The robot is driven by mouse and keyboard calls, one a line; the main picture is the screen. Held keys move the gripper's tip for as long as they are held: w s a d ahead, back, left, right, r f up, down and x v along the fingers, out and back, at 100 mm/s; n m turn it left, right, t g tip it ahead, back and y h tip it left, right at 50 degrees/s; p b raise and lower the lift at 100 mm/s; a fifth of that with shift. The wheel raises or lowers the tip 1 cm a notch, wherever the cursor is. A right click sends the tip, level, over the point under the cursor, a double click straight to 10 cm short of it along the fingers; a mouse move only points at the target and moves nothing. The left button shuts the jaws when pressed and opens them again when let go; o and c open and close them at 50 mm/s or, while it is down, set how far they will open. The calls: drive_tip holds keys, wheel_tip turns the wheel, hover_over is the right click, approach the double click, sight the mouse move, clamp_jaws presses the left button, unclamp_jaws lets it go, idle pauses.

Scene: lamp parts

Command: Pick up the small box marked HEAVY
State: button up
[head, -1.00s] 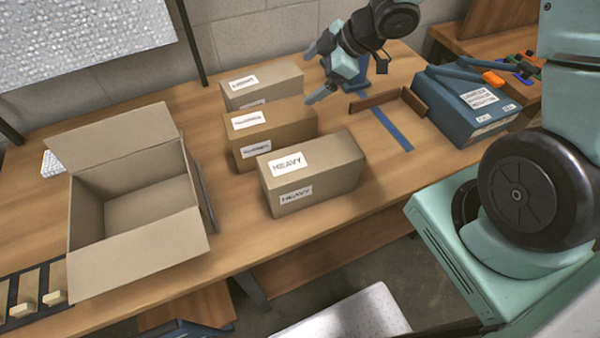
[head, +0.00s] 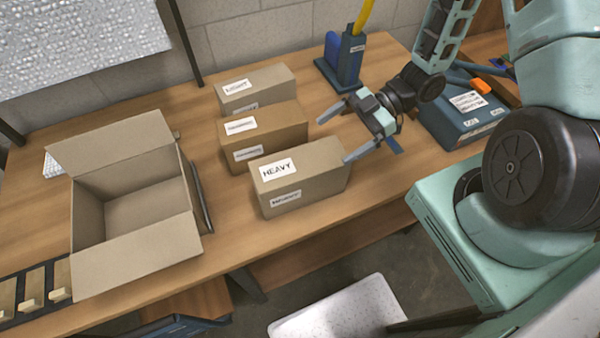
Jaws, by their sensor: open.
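The small box marked HEAVY (head: 318,181) is a tan carton standing on the wooden table, nearest the front edge of a row of three. Its top label reads HEAVY; the label on its front side is too blurred to read. My gripper (head: 334,140) is open and empty at the box's right end. One fingertip is near the far right top edge and the other is close to the right end. I cannot tell whether either finger touches the box.
Behind it stand a middle box (head: 265,134) and a box marked LIGHT (head: 257,88). A large open carton (head: 160,252) is to the left. A blue stand (head: 348,66) and a blue case (head: 462,112) are at the back and right.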

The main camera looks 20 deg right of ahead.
sight(306, 160)
drive_tip(key=p+x, duration=0.1)
drive_tip(key=x, duration=0.2)
drive_tip(key=shift+a+f, duration=0.15)
drive_tip(key=shift+a, duration=0.15)
drive_tip(key=p+x, duration=0.2)
drive_tip(key=x, duration=0.2)
drive_tip(key=shift+f+p, duration=0.2)
drive_tip(key=shift+p, duration=0.15)
drive_tip(key=shift+a+f, duration=0.35)
drive_tip(key=c, duration=1.8)
drive_tip(key=shift+r, duration=0.15)
drive_tip(key=shift+c, duration=0.7)
drive_tip(key=shift+r, duration=0.1)
